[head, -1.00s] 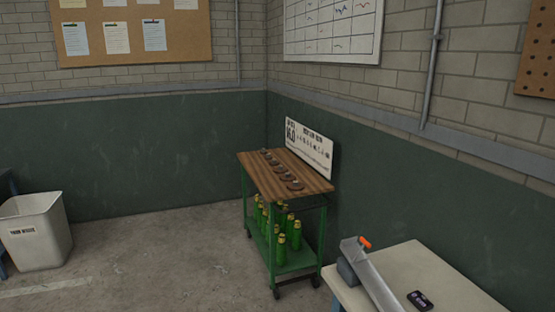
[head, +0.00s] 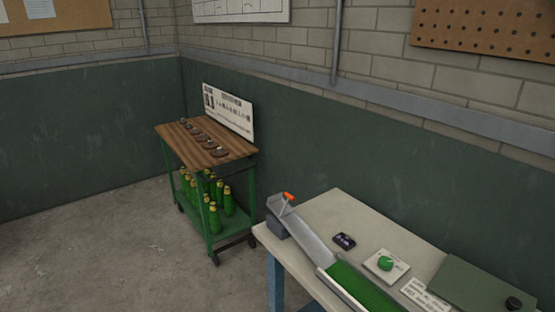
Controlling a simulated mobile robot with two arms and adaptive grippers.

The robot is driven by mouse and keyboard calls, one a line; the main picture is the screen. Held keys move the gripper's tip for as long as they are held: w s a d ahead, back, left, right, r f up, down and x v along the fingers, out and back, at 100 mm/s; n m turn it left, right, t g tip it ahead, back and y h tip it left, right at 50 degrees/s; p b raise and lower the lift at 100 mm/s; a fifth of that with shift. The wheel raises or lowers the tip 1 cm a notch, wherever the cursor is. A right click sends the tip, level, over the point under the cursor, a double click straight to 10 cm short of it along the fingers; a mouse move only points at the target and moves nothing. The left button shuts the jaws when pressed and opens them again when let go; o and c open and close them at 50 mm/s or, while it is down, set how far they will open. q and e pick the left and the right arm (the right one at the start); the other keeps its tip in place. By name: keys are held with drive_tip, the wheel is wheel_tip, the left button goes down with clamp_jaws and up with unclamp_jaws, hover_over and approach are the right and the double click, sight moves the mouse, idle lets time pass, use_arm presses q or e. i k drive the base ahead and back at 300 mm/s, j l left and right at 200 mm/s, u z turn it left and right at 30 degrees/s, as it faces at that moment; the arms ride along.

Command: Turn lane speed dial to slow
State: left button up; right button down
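A green round dial (head: 385,263) sits on a small white plate on the pale table (head: 330,207) at the lower right; its setting is too small to read. A turf lane (head: 362,287) with a grey metal ramp (head: 308,232) runs along the table's near left part. An orange handle (head: 288,197) stands at the ramp's upper end. Neither of my grippers is in the head view.
A green cart (head: 210,240) with a wooden top, dark discs and green bottles stands in the corner. A small black device (head: 344,241), a printed card (head: 426,294) and a dark green board (head: 485,285) lie on the table. The floor at left is clear.

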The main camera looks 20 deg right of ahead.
sight(386, 264)
drive_tip(key=k+j+z, duration=0.1)
drive_tip(key=z, duration=1.2)
